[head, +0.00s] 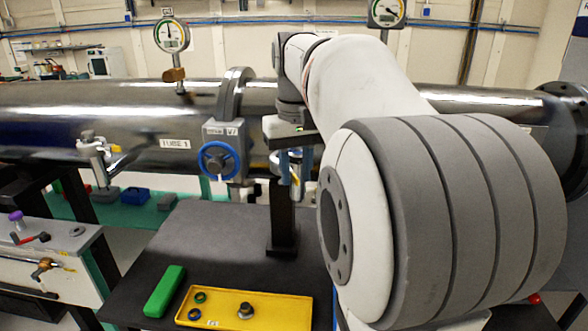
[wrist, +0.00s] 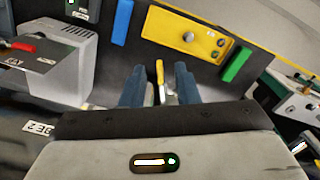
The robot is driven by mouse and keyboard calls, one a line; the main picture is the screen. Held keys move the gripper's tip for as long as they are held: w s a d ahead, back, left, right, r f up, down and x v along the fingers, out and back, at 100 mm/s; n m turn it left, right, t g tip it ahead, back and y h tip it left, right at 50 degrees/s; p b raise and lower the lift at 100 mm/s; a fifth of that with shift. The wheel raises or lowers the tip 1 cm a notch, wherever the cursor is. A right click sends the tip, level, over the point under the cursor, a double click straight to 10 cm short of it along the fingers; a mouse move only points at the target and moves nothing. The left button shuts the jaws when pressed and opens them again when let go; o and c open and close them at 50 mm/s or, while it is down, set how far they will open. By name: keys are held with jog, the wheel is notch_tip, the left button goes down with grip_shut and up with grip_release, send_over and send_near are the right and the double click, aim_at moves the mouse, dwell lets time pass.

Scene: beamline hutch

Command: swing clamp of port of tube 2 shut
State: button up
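My gripper (head: 293,170) is under this tube in the head view, partly hidden by my arm. In the wrist view, the blue fingers of my gripper (wrist: 160,78) are apart. A yellow-ended clamp lever (wrist: 160,72) with a metal body stands between them, with a narrow gap at each side. The clamp's yellow part (head: 295,180) also shows beside the fingers in the head view. The port itself is mostly hidden, and whether the clamp is closed cannot be told.
A valve with a blue handwheel (head: 218,160) is just left of my gripper. Tube 1 (head: 60,115) carries another clamped port (head: 95,150). Below, a dark bench (head: 205,240) holds a yellow tray (head: 275,308) and a green block (head: 165,291). A blue block (wrist: 122,22) shows in the wrist view.

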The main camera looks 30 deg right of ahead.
grip_shut()
dwell(0.6)
